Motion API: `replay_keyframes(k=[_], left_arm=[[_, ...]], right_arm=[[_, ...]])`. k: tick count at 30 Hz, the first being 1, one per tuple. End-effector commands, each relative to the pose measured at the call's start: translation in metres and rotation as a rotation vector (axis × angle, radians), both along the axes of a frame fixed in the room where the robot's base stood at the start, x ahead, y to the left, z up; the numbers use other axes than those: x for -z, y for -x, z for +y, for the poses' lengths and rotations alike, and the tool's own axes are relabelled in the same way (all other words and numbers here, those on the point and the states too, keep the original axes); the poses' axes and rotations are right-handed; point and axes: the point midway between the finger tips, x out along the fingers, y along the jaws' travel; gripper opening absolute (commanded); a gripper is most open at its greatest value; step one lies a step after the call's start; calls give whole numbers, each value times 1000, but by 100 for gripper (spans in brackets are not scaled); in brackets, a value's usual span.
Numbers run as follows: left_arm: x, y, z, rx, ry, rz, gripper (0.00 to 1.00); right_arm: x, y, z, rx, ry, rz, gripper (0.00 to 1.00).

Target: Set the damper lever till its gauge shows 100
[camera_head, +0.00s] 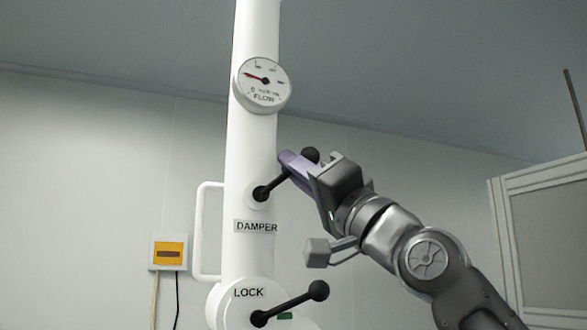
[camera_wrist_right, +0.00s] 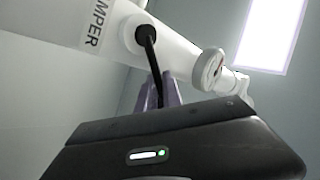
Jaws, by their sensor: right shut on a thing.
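The damper lever (camera_head: 273,187) is a black rod with a round knob, pivoted on the white column above the DAMPER label (camera_head: 256,226). It points up and to the right. My right gripper (camera_head: 290,165) is shut on the lever near its knob. In the right wrist view the lever (camera_wrist_right: 152,62) runs from its pivot down between the purple fingers (camera_wrist_right: 168,92). The round white FLOW gauge (camera_head: 263,85) is above the lever; its red needle points left and slightly up, and the small numbers are hard to read. The gauge also shows edge-on in the wrist view (camera_wrist_right: 209,68). My left gripper is not in view.
A second black lever (camera_head: 290,304) with a LOCK label (camera_head: 249,293) is lower on the column, below my right arm. A white handle (camera_head: 199,231) is on the column's left. A yellow wall box (camera_head: 167,252) and a framed panel (camera_head: 545,230) stand behind.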

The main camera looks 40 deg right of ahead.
Motion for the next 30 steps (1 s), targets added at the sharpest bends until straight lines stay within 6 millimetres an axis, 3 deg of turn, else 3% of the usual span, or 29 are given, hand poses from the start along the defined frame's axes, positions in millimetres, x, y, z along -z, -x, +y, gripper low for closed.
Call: replay_keyframes(k=[2, 3, 10, 20, 30], left_arm=[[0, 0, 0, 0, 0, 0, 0], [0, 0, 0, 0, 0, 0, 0], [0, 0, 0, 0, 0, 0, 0], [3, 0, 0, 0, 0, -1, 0], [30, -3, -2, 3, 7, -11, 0]], right_arm=[[1, 0, 0, 0, 0, 2, 0], [1, 0, 0, 0, 0, 2, 12], [1, -1, 0, 0, 0, 2, 31], [4, 2, 0, 1, 0, 2, 32], [35, 39, -3, 2, 0, 1, 32]])
